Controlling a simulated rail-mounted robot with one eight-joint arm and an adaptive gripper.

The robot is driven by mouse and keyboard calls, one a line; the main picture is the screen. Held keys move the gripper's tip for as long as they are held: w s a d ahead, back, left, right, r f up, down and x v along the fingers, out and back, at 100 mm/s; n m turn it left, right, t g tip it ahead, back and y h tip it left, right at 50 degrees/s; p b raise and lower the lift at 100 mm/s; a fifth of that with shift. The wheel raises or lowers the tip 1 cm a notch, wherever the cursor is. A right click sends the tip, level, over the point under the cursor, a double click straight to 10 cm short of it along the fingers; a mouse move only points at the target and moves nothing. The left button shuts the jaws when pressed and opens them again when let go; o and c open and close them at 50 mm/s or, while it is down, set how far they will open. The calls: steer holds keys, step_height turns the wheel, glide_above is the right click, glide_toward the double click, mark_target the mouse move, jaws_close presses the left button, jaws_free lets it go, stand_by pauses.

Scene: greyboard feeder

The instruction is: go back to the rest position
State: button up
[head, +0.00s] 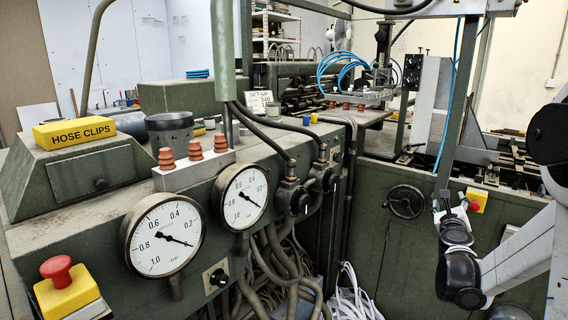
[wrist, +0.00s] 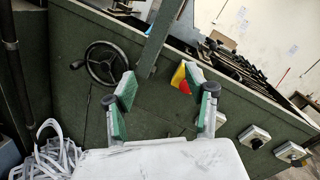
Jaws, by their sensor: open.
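My gripper (wrist: 166,98) shows in the wrist view with its two green-padded fingers spread wide apart. Nothing is between them. Behind them is the dark green side of the machine, with a black handwheel (wrist: 104,62) to the left and a yellow and red switch (wrist: 185,77) near the right finger. In the head view my gripper (head: 456,206) is small at the right, in front of the green machine panel (head: 385,240). The handwheel (head: 406,201) is to its left and the yellow switch (head: 477,200) is beside it.
Two pressure gauges (head: 162,235) (head: 241,198), a red stop button (head: 57,269), a yellow hose clips box (head: 74,131) and orange suction cups (head: 194,150) are on the green console at left. White cables (wrist: 48,153) lie low between console and panel.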

steer(key=s+a+r+n+y, duration=0.1)
steer(key=a+r+n+y, duration=0.2)
steer(key=a+n, duration=0.3)
steer(key=s+a+r+n+y, duration=0.15)
steer(key=a+r+n, duration=0.25)
steer(key=a, duration=0.4)
steer(key=s+a+n+g+y, duration=0.1)
steer(key=s+a+n+y, duration=0.3)
steer(key=a, duration=0.3)
steer(key=s+a+n+g+y, duration=0.1)
steer(key=s+a+n, duration=0.3)
steer(key=a+n, duration=0.25)
steer(key=s+a+f+n+g, duration=0.2)
steer(key=s+n, duration=0.3)
steer(key=s, duration=0.3)
steer(key=s+a+f+n+g, duration=0.1)
steer(key=s+f+n, duration=0.3)
steer(key=s, duration=0.5)
steer(key=s+a+f+n+g, duration=0.2)
steer(key=s+n, duration=0.3)
steer(key=s, duration=0.3)
steer(key=shift+s+a+f+n+g+h, duration=0.35)
steer(key=shift+f+g, duration=0.2)
steer(key=shift+g, duration=0.35)
